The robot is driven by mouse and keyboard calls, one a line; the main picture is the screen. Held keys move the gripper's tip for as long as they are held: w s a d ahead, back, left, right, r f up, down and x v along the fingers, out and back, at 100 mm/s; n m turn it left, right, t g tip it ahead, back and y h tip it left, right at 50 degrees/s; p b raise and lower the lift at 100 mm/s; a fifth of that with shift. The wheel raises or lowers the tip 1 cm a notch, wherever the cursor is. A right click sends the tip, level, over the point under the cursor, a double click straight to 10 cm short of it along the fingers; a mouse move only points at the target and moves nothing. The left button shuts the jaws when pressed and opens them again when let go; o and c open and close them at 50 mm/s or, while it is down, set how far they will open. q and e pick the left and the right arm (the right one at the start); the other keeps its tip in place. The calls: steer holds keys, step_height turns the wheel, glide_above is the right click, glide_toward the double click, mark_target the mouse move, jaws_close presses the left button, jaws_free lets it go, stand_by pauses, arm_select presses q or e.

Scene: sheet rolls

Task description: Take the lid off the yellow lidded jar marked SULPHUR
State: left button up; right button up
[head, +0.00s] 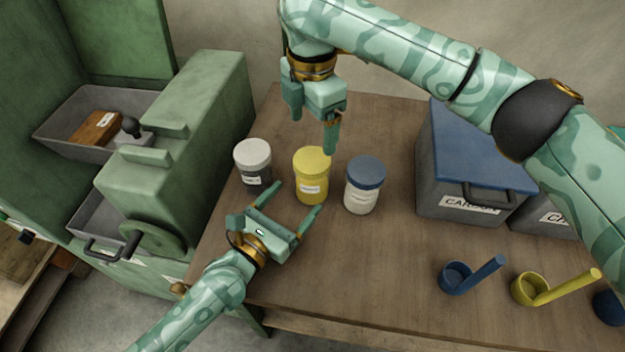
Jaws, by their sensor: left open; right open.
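The yellow lidded jar (311,187) stands upright on the wooden table, between two other jars, with its yellow lid (312,160) on. Its label is too small to read. My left gripper (298,198) is open, in front of the jar, with its fingers pointing toward the jar's lower body. Whether the fingers touch the jar I cannot tell. My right gripper (331,138) is above and behind the lid, pointing down, with a fingertip close to the lid's far right edge. The gap between its fingers is hard to see from here.
A white-lidded dark jar (253,162) stands left and a blue-lidded white jar (364,186) right. A grey bin with a blue lid (470,150) is farther right. A blue scoop (470,275) and a yellow scoop (550,287) lie front right. A green machine (180,140) borders the left.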

mark_target(312, 180)
arm_select(q)
steer(key=x, duration=0.7)
steer(key=shift+w+d+f, duration=0.1)
steer(key=shift+w+f, duration=0.05)
